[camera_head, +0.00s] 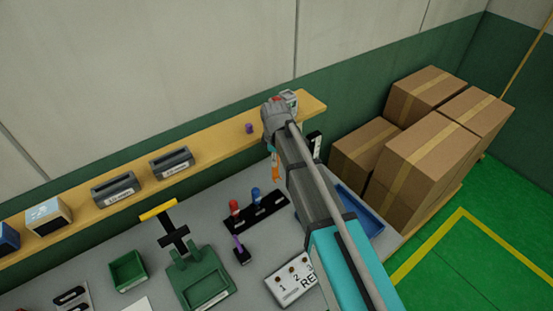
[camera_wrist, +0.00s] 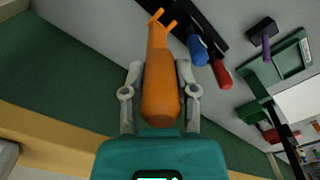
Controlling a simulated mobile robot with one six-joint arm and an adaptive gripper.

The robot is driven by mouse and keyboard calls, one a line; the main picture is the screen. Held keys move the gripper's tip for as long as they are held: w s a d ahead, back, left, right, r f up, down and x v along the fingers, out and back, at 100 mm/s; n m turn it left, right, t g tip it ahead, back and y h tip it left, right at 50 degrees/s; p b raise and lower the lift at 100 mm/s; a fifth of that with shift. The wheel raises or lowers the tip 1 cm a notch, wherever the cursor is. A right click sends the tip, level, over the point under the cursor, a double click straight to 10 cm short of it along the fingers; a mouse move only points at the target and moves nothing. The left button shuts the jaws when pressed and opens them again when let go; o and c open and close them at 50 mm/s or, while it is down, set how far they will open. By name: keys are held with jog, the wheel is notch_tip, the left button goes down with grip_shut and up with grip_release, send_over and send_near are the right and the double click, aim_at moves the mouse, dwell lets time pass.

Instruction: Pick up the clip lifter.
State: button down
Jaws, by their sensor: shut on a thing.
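The clip lifter has an orange handle and a forked orange tip, seen whole along its length in the wrist view (camera_wrist: 160,85). My gripper (camera_wrist: 158,70) is shut on its handle, one grey finger on each side. The forked tip points away from my palm, near the black rack (camera_wrist: 208,18). In the head view a short orange part of the lifter (camera_head: 276,170) shows beside my arm; the rest and most of my fingers are hidden. I cannot tell the exact height of the tip above the bench.
The rack holds a blue-handled tool (camera_head: 256,195) and a red-handled tool (camera_head: 234,207). A purple tool stands in a small black block (camera_head: 242,256). A green fixture (camera_head: 200,280) and green bin (camera_head: 127,270) are leftward. A wooden shelf (camera_head: 215,146) runs behind; cardboard boxes (camera_head: 425,165) stand right.

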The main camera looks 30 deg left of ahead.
notch_tip(320, 180, up, 14)
jog(key=r+p, duration=0.1)
jog(key=p, duration=1.3)
send_over(277, 177)
jog(key=shift+s+a+f, duration=0.2)
jog(key=shift+a+f, duration=0.05)
jog(key=shift+b, duration=0.3)
notch_tip(277, 177, down, 19)
jog(key=b, duration=1.9)
jog(key=shift+w+f, duration=0.1)
jog(key=shift+f, duration=0.05)
jog(key=shift+w+d, duration=0.75)
jog(key=shift+d, duration=0.1)
jog(key=shift+s, duration=0.25)
